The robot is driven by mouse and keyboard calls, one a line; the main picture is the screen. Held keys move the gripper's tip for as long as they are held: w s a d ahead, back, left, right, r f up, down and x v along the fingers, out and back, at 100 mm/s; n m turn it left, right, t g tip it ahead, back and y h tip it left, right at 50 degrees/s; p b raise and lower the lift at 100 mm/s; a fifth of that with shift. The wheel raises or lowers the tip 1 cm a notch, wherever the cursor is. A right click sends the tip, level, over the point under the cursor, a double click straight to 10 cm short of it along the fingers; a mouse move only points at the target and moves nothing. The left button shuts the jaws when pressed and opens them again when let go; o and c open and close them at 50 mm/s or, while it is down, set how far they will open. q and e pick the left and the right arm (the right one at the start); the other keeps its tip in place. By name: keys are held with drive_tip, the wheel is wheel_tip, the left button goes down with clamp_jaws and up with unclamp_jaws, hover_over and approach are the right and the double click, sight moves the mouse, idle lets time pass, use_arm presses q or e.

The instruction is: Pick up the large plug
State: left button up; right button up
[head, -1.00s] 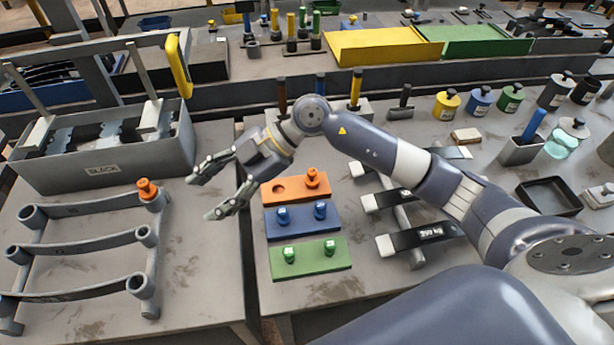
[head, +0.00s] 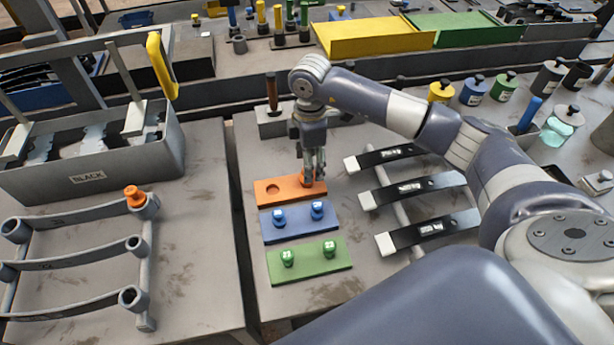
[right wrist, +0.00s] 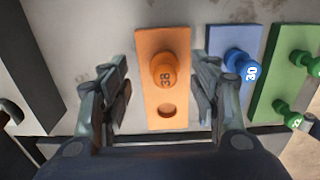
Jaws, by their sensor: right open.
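The orange plug marked 38 (right wrist: 164,72) stands upright in one hole of the orange block (right wrist: 160,110); the block's other hole is empty. In the head view this plug (head: 307,176) is mostly hidden behind my right gripper (head: 314,172), which points down over the right end of the orange block (head: 268,197). In the right wrist view my right gripper (right wrist: 160,95) is open, its fingers apart on either side of the block, with nothing held. Another orange plug (head: 134,195) sits in the top ring of the grey rack on the left. My left gripper is not in view.
A blue block (head: 299,228) and a green block (head: 310,262), each with two plugs, lie in front of the orange one. Black spring bars (head: 425,192) lie to the right. A grey bin (head: 100,172) stands at the left.

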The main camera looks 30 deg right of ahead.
drive_tip(key=f+p, duration=0.1)
drive_tip(key=f, duration=0.1)
drive_tip(key=a+f+p, duration=0.1)
drive_tip(key=f, duration=0.1)
drive_tip(key=shift+s+f, duration=0.2)
drive_tip(key=shift+f, duration=0.3)
drive_tip(key=c, duration=1)
